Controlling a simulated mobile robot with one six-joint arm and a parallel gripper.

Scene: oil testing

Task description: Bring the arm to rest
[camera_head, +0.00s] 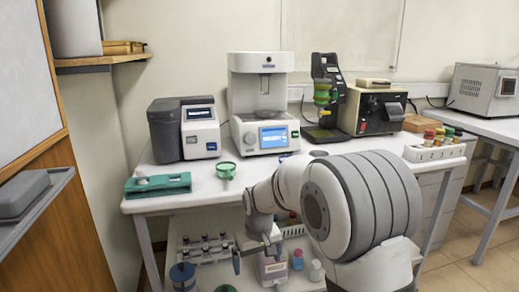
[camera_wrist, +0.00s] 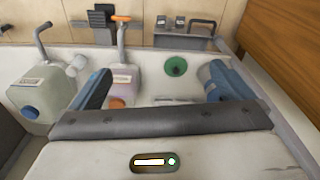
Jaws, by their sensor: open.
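My arm (camera_head: 345,205) reaches in from the lower right in the head view and bends down at the table's front edge. My gripper (camera_head: 255,256) hangs in front of the table, by the lower shelf. In the wrist view my gripper (camera_wrist: 160,80) has its two fingers wide apart with nothing held between them. Beyond them are a pale jug with an orange cap (camera_wrist: 122,82) and a green round item (camera_wrist: 176,67). Whether the fingers touch anything on the shelf cannot be told.
The white table (camera_head: 175,203) carries a dark grey device (camera_head: 184,128), a white analyzer (camera_head: 262,100), a green tray (camera_head: 158,185) and a green ring-shaped item (camera_head: 226,170). A rack of small bottles (camera_head: 205,250) stands on the lower shelf. A grey ledge (camera_head: 35,205) juts in at left.

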